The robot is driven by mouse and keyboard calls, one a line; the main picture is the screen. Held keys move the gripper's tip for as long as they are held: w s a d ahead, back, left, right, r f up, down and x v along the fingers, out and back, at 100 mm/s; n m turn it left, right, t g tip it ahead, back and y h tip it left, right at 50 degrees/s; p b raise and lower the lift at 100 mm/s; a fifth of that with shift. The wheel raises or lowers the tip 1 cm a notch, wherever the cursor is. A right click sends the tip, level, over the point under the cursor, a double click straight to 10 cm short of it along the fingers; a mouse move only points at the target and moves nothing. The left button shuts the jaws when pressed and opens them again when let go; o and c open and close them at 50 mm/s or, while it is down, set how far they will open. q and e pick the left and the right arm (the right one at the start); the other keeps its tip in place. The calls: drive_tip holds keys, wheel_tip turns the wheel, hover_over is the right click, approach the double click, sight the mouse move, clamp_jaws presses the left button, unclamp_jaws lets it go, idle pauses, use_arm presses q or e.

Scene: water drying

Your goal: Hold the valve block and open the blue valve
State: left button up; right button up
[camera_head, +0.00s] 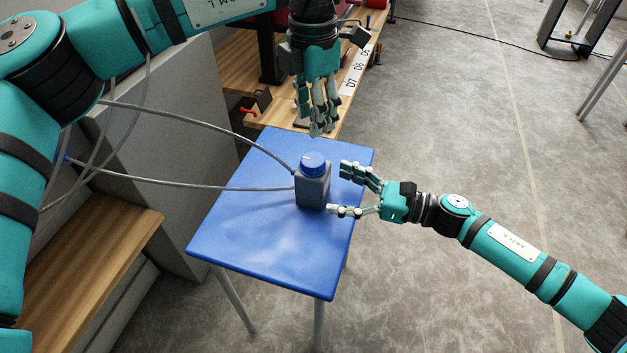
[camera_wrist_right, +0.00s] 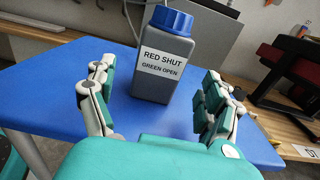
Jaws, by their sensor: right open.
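The valve block (camera_head: 312,190) is a grey upright box on the blue table, with the round blue valve (camera_head: 313,163) on top. In the right wrist view the block (camera_wrist_right: 165,68) bears a label reading "RED SHUT" and "GREEN OPEN", under the blue valve (camera_wrist_right: 171,20). My right gripper (camera_head: 340,189) is open and empty, right of the block, its spread fingers pointing at it. My left gripper (camera_head: 322,131) hangs above and behind the valve, fingers down, apart from it. Its finger gap is unclear.
The blue table (camera_head: 262,243) is otherwise mostly bare. Two grey hoses (camera_head: 200,187) run from the block to the left. A wooden bench (camera_head: 285,110) with a red-handled item (camera_head: 251,111) stands behind. Grey floor (camera_head: 450,100) is open at the right.

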sight(313, 159)
drive_tip(key=x, duration=0.6)
drive_tip(key=shift+a, duration=0.15)
drive_tip(key=c, duration=1.3)
use_arm(q)
drive_tip(key=o, duration=0.6)
drive_tip(key=shift+r+n, duration=0.15)
drive_tip(key=shift+n, duration=0.55)
drive_tip(key=n, duration=0.2)
drive_tip(key=r+n, duration=0.1)
drive_tip(key=n, duration=0.2)
wheel_tip(313, 159, down, 11)
drive_tip(key=n, duration=0.4)
drive_tip(key=shift+f, duration=0.1)
